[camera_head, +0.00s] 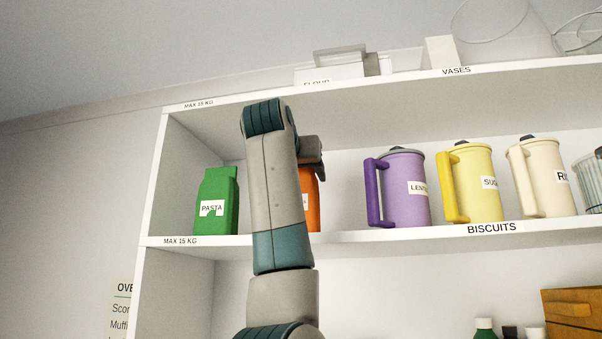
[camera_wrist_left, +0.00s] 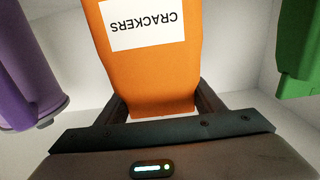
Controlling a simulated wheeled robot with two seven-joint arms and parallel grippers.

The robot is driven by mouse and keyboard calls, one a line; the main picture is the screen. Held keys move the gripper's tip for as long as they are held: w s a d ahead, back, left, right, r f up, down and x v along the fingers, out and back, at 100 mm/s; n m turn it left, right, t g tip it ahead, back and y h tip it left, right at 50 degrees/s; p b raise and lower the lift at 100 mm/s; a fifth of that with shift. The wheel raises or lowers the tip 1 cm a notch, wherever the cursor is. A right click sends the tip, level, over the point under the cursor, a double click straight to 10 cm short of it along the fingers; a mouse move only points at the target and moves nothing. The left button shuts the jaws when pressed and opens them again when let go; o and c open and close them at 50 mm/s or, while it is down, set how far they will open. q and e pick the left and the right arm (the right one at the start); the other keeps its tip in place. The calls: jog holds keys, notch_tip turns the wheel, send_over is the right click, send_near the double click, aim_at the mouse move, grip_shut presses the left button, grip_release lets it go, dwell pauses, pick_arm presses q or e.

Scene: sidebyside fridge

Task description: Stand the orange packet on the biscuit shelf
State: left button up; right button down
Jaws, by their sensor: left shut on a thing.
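The orange packet (camera_head: 311,205) is upright at the biscuit shelf (camera_head: 400,236), between the green pasta packet and the purple jug, mostly hidden by my left arm in the head view. Its lower end appears level with the shelf board; I cannot tell whether it touches. In the left wrist view the packet (camera_wrist_left: 150,70) shows a white CRACKERS label, upside down in that picture. My left gripper (camera_wrist_left: 162,105) is shut on the packet, one finger on each side near its top end. In the head view the gripper (camera_head: 316,172) is partly hidden behind my arm. My right gripper is not in view.
The green pasta packet (camera_head: 216,202) stands left and the purple jug (camera_head: 405,190) right, both with gaps. A yellow jug (camera_head: 473,185) and a cream jug (camera_head: 540,180) stand farther right. The upper shelf board (camera_head: 400,80) is overhead; the left side wall (camera_head: 155,180) bounds the shelf.

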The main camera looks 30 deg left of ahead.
pick_arm(q)
jog(key=shift+s, duration=0.1)
jog(key=shift+f, duration=0.15)
jog(key=o, duration=1.5)
jog(key=shift+r, duration=0.2)
jog(key=shift+b+v, duration=3.85)
jog(key=shift+v, duration=2.15)
jog(key=shift+d+f, duration=0.1)
jog(key=shift+f, duration=0.05)
